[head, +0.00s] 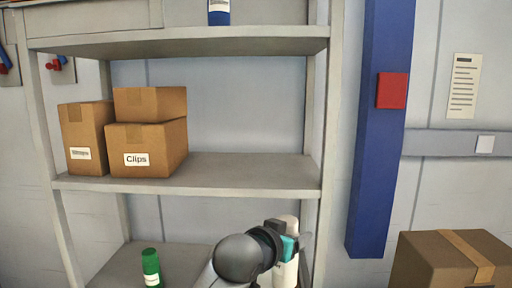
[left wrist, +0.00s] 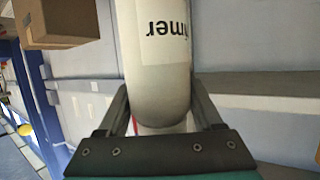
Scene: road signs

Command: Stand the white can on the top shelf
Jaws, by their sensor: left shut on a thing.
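The white can (head: 286,274) is in my left gripper (head: 287,246), low at the right front of the shelf unit, below the middle shelf's level in the head view. The gripper hides part of it there. In the left wrist view the white can (left wrist: 157,62) lies between the two fingers of my left gripper (left wrist: 160,115), its label upside down and partly readable as "imer". The top shelf (head: 180,42) is the grey board high in the head view. A blue can (head: 219,14) stands on it, cut off by the frame's top. My right gripper is not in view.
The middle shelf (head: 245,172) holds several cardboard boxes (head: 148,148) at its left; its right half is clear. A green can (head: 151,268) stands on the bottom shelf. A blue post (head: 380,140) stands right of the unit, and a large cardboard box (head: 425,262) sits at lower right.

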